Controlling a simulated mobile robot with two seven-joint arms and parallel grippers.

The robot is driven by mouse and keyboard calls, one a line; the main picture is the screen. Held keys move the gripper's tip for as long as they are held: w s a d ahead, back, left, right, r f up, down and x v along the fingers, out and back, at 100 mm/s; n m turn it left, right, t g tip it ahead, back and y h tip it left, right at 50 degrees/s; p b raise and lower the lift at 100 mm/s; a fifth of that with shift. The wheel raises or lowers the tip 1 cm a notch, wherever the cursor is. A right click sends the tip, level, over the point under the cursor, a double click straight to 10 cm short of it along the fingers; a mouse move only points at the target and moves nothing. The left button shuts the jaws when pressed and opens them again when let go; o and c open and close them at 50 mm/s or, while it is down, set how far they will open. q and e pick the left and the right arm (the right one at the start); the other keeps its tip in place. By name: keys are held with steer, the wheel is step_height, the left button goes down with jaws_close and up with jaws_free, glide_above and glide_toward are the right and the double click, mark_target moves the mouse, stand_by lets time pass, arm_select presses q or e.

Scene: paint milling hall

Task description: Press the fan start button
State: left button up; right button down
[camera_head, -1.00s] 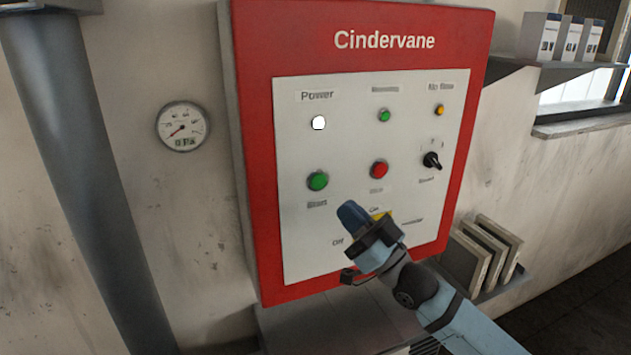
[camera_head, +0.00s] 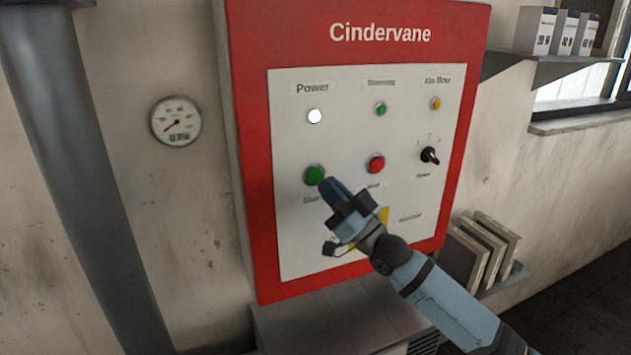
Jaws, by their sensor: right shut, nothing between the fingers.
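The green start button (camera_head: 314,175) is on the left of the white panel face, with a partly covered label under it that begins "Star". My right gripper (camera_head: 328,186) is shut and empty. Its fingertips are just below and right of the green button in the picture; I cannot tell whether they touch it. The red button (camera_head: 376,164) is to the right, clear of the gripper. The Cindervane control panel (camera_head: 257,150) has a red frame. My gripper and arm hide part of its lower area. My left gripper does not show.
A white power lamp (camera_head: 315,116), a small green lamp (camera_head: 381,109) and an orange lamp (camera_head: 435,103) sit above the buttons. A black selector knob (camera_head: 429,154) is at the right. A gauge (camera_head: 176,121) and a grey pillar (camera_head: 75,150) are left of the panel.

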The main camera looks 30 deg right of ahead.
mark_target(305, 161)
steer(key=shift+w, duration=0.95)
steer(key=shift+d, duration=0.1)
stand_by(1.3)
steer(key=shift+w, duration=0.45)
steer(key=shift+w, duration=0.4)
stand_by(0.5)
steer(key=shift+s, duration=0.85)
steer(key=shift+s+a+p, duration=0.2)
steer(key=shift+s+p, duration=0.6)
steer(key=shift+s, duration=1.7)
